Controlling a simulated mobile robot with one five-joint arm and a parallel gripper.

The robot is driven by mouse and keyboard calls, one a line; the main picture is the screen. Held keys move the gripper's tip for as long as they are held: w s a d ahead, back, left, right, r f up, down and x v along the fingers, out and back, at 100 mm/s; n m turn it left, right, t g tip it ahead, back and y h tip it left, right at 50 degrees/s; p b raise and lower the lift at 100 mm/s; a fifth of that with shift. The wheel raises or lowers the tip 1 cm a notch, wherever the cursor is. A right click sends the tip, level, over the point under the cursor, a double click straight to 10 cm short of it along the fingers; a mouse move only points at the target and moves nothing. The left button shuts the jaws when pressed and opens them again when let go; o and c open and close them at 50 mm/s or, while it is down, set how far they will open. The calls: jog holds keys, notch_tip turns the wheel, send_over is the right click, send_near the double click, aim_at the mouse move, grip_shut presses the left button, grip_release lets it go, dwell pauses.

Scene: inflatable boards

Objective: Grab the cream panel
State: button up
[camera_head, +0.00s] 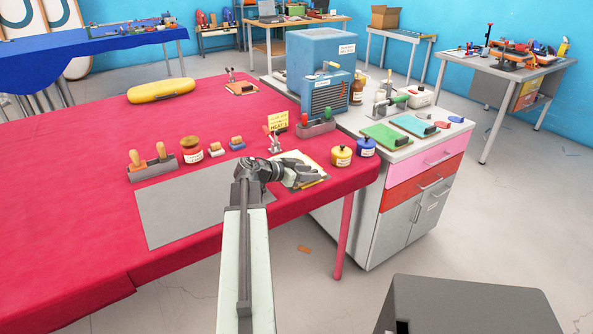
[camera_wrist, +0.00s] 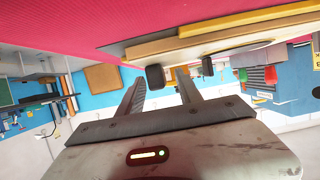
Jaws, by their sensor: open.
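The cream panel (camera_head: 303,156) lies near the right corner of the red table. My gripper (camera_head: 309,174) is over it in the head view and hides part of it. A yellow strip shows along its front edge. In the wrist view, which looks upside down, a pale board edge (camera_wrist: 230,52) with tan and yellow layers sits beyond my open gripper (camera_wrist: 162,78). Two small dark blocks show near the fingers; I cannot tell what they belong to. Nothing is visibly held between the fingers, and contact with the panel cannot be told.
A grey mat (camera_head: 185,212) lies left of my gripper. A toggle clamp (camera_head: 274,144) and yellow sign (camera_head: 278,122) stand behind the panel. Yellow (camera_head: 341,156) and blue (camera_head: 365,147) jars stand to its right. A white cabinet (camera_head: 400,160) holds green and teal panels.

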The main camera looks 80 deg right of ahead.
grip_shut()
notch_tip(320, 180, up, 10)
jog(key=p, duration=1)
